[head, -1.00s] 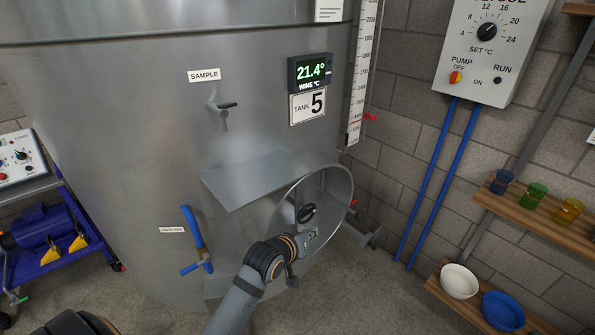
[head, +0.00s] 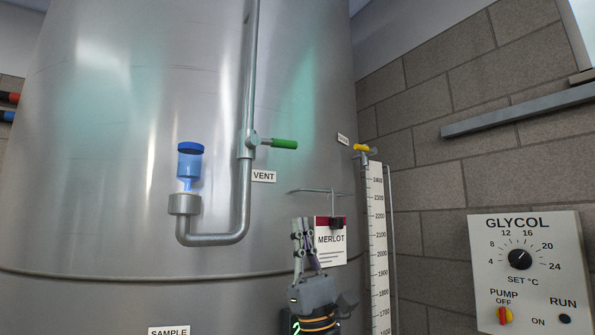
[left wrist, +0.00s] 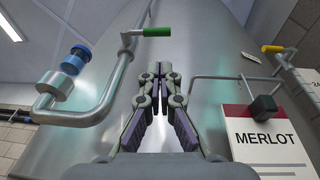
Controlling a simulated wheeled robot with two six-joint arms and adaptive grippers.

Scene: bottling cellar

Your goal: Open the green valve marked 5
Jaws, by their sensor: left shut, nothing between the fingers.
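A green valve handle (head: 284,143) sticks out to the right from a vertical steel pipe on the tank; it lies level, across the pipe. It also shows in the left wrist view (left wrist: 157,32). The label beside it (head: 263,176) reads VENT; I see no 5 on the valve. My left gripper (head: 302,222) points up, shut and empty, below the handle and apart from it. In the left wrist view its fingertips (left wrist: 161,68) come together below the handle. My right gripper is not in view.
A blue-capped airlock (head: 190,160) stands on the pipe's bent end at left. A MERLOT card (head: 331,241) hangs close to my left gripper. A yellow handle (head: 361,148) tops the level scale (head: 377,230). A glycol box (head: 528,270) is on the wall at right.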

